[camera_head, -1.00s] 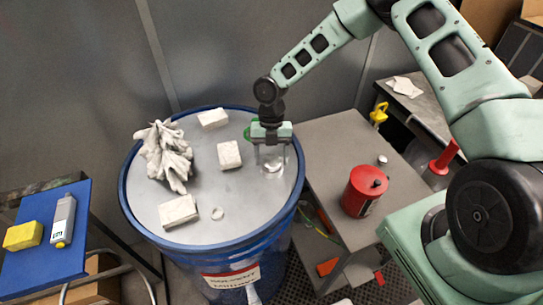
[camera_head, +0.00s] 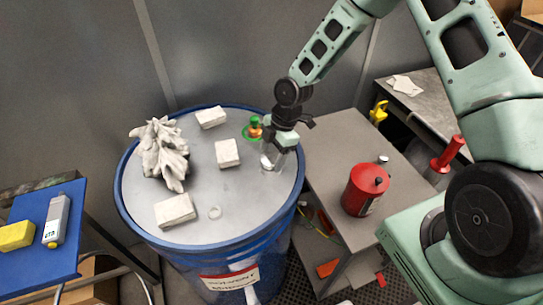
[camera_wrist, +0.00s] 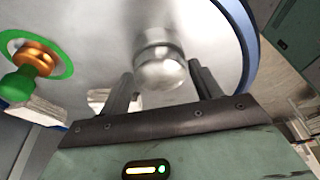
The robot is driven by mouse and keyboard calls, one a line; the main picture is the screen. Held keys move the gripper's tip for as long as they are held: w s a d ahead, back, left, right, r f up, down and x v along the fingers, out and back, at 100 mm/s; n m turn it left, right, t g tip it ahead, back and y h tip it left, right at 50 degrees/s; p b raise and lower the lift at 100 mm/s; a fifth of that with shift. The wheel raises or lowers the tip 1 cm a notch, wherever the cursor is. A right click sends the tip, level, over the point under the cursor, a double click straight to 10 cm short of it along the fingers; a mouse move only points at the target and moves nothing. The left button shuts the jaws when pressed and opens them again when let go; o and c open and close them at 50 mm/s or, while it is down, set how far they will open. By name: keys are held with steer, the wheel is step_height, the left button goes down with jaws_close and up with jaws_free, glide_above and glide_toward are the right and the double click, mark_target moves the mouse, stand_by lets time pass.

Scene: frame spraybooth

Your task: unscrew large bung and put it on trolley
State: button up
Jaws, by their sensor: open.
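A silvery metal bung (camera_wrist: 160,66) stands up from the grey lid of the blue drum (camera_head: 222,243), near the rim on the trolley side. In the wrist view it lies between and just beyond my gripper's fingertips (camera_wrist: 160,78), with a gap visible on both sides. My gripper (camera_head: 274,160) is open and tilted over the lid; in the head view its fingers mostly hide the bung. I cannot tell whether the bung is loose in its hole. The grey trolley (camera_head: 335,150) stands right of the drum.
A brass fitting with a green knob and green ring (camera_head: 254,130) sits behind my gripper.

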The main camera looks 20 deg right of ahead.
steer(key=m+t+b, duration=0.1)
steer(key=m, duration=0.3)
steer(key=shift+f+b, duration=0.2)
steer(key=shift+b, duration=0.15)
steer(key=shift+s+r+m+t+b, duration=0.1)
steer(key=shift+m+t+b, duration=0.4)
steer(key=shift+m, duration=0.7)
steer(key=shift+a+m+t+h+b, duration=0.1)
steer(key=shift+m+t+h+b, duration=0.2)
steer(key=shift+m+b, duration=0.6)
steer(key=m, duration=0.2)
steer(key=shift+m, duration=0.4)
steer(key=shift+s+m+t+h+b, duration=0.1)
steer(key=shift+m+t+h+b, duration=0.3)
steer(key=shift+m+b, duration=0.45)
steer(key=m, duration=0.3)
steer(key=shift+r+h, duration=0.1)
steer(key=shift+h, duration=0.3)
steer(key=c, duration=0.6)
steer(key=shift+n+y, duration=0.3)
steer(key=shift+n, duration=0.95)
steer(key=shift+c, duration=0.2)
steer(key=shift+n+y, duration=0.3)
steer(key=shift+n, duration=0.9)
